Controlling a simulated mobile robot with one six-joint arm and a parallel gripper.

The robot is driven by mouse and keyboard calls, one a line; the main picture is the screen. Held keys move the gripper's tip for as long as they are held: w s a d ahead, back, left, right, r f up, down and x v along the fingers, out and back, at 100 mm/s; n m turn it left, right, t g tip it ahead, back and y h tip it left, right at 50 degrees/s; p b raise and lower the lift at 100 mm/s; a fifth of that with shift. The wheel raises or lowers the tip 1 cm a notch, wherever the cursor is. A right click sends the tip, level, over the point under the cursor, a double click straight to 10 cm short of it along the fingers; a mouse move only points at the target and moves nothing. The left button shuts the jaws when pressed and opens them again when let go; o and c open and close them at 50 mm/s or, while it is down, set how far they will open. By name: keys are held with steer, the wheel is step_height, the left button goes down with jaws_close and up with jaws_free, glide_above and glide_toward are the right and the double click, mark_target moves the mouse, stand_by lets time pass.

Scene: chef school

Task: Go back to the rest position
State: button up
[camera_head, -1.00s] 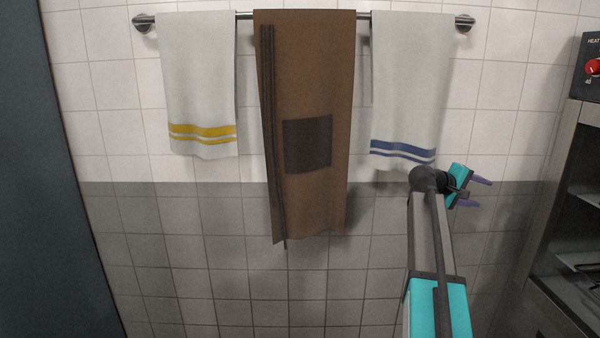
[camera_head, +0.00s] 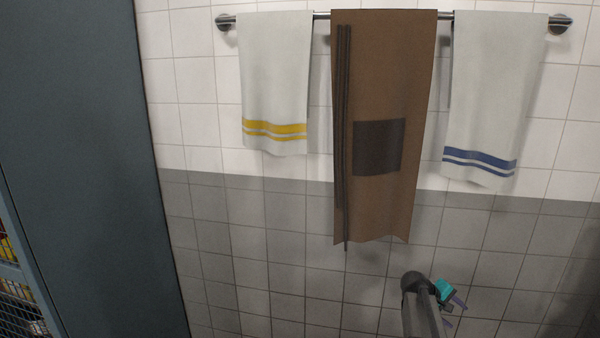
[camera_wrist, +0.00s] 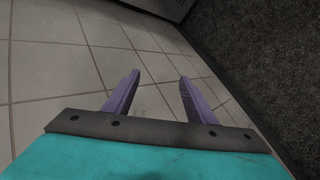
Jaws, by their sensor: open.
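My gripper (camera_head: 457,313) is low in the head view, in front of the grey tiled wall and below the towels. It points to the right. In the wrist view my gripper (camera_wrist: 158,88) shows two purple fingers spread apart with nothing between them. Below the fingers in that view is a light tiled floor (camera_wrist: 60,60).
A rail (camera_head: 322,15) on the wall holds a yellow-striped towel (camera_head: 275,80), a brown cloth (camera_head: 385,90) and a blue-striped towel (camera_head: 490,95). A dark mat-like surface (camera_wrist: 265,60) lies at right.

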steer(key=s+a+f+g+y, duration=0.1)
steer(key=s+a+f, duration=0.4)
steer(key=a+f, duration=0.25)
steer(key=s+a+f+n+g+y, duration=0.1)
steer(key=s+a+f+y, duration=0.1)
steer(key=s+a+f, duration=0.55)
steer(key=s+a+f+g+y, duration=0.1)
steer(key=s+a+f, duration=0.35)
steer(key=f, duration=0.55)
steer(key=s+a+f+m+g+y, duration=0.2)
steer(key=s+a+f, duration=0.2)
steer(key=s+a, duration=0.4)
steer(key=s+a+f+m+g+y, duration=0.1)
steer(key=s+a+f+m+y, duration=0.1)
steer(key=s+a, duration=0.7)
steer(key=s+f+y, duration=0.1)
steer(key=s+f, duration=0.1)
steer(key=s, duration=0.5)
steer(key=shift+s+f+g, duration=0.2)
steer(key=shift+g, duration=0.2)
steer(key=c, duration=0.5)
